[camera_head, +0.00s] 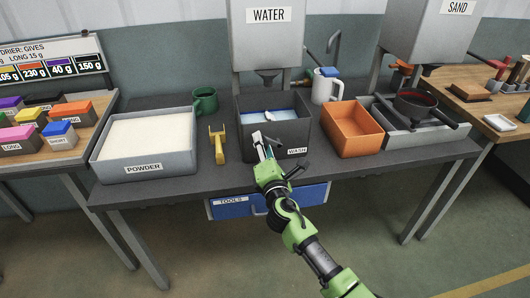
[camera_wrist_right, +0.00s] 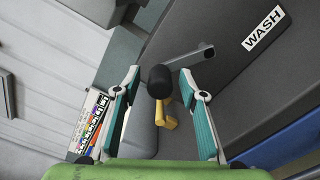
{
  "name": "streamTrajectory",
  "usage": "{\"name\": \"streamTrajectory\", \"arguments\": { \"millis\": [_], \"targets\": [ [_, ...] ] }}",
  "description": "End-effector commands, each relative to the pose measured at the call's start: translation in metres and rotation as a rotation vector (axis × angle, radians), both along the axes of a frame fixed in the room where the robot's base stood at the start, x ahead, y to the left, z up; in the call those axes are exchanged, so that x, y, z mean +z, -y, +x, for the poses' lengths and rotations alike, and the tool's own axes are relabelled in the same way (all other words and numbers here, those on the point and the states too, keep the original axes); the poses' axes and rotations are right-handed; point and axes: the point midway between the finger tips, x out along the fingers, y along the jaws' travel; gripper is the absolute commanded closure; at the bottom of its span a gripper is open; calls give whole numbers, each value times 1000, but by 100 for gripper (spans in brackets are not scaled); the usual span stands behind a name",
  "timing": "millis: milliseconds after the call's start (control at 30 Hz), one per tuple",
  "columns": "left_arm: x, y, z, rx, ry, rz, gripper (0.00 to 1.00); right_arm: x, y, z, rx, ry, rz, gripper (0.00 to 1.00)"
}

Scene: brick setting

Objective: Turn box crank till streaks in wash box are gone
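The dark grey wash box (camera_head: 296,122) stands on the bench under the water tank and holds pale blue water (camera_head: 258,115). I cannot make out streaks at this size. In the right wrist view, the crank arm (camera_wrist_right: 190,57) sticks out from the box's dark side wall, ending in a black round knob (camera_wrist_right: 160,82). My right gripper (camera_head: 261,140) is at the front of the box. In its wrist view (camera_wrist_right: 159,75) the two teal-padded fingers are apart, one on each side of the knob, with gaps visible. My left gripper is in neither view.
A yellow scoop (camera_head: 218,145) and green mug (camera_head: 204,100) stand left of the box, beside the powder tray (camera_head: 145,165). An orange bin (camera_head: 352,125) and white jug (camera_head: 325,86) are at its right. A blue tools drawer (camera_head: 234,206) hangs below.

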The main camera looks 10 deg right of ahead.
Motion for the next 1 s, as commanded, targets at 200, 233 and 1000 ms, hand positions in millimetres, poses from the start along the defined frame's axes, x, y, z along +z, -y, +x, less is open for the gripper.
{"name": "streamTrajectory", "arguments": {
  "millis": [200,233,1000],
  "targets": [
    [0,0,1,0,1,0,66,-2,1,-26,0,-2,0,61],
    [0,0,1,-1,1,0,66,-2,1,-32,1,-3,0,61],
    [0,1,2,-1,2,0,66,-1,4,-118,0,-1,-1,61]
  ]
}}
